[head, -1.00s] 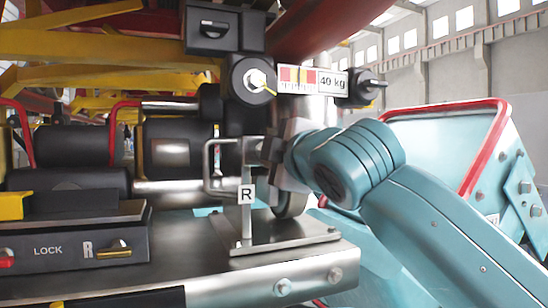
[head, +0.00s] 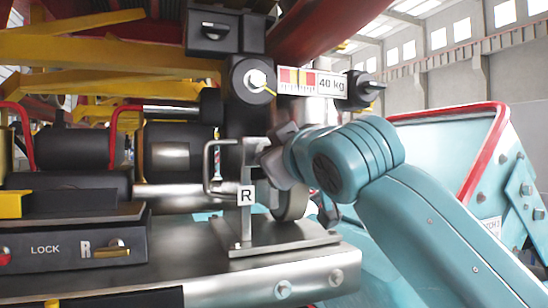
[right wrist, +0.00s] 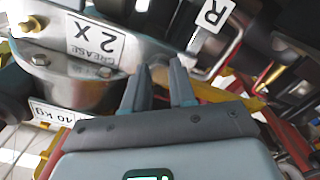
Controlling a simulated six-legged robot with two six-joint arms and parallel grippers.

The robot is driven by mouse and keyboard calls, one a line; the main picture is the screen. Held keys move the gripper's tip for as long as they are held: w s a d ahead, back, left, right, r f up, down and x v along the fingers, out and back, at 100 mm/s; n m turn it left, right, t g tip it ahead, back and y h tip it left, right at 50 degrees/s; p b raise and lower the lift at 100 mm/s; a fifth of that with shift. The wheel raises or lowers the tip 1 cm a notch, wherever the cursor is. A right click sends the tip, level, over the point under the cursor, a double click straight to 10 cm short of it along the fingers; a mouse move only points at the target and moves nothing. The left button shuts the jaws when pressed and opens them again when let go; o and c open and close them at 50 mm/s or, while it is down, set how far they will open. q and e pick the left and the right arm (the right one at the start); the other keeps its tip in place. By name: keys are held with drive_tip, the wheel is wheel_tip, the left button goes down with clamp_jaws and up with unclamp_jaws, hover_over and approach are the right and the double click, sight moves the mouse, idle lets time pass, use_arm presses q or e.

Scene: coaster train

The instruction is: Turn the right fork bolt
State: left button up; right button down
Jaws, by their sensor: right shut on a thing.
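The right fork bolt (head: 247,160) is a steel part with a bent handle loop on its left, above a steel base plate. A white tag marked R (head: 246,195) is on its upright; the tag also shows in the right wrist view (right wrist: 211,15). My right gripper (head: 268,158) reaches in from the right and is shut on the bolt's right end; its fingers hide the exact contact. In the right wrist view, the two fingers (right wrist: 168,78) stand a little apart at the steel part. My left gripper is not in view.
Above the bolt are a black block with a dial (head: 255,80) and a 40 kg label (head: 331,83). A black LOCK box (head: 50,250) stands at lower left. A teal car body with a red rim (head: 450,140) is behind my right arm. Yellow beams cross the upper left.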

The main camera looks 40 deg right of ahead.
drive_tip(key=shift+f+m, duration=0.15)
drive_tip(key=shift+m, duration=0.15)
drive_tip(key=c, duration=1.4)
unclamp_jaws()
drive_tip(key=o, duration=0.5)
drive_tip(key=shift+s, duration=0.15)
drive_tip(key=shift+b+v, duration=2.15)
drive_tip(key=shift+v, duration=6)
drive_tip(key=shift+s, duration=0.1)
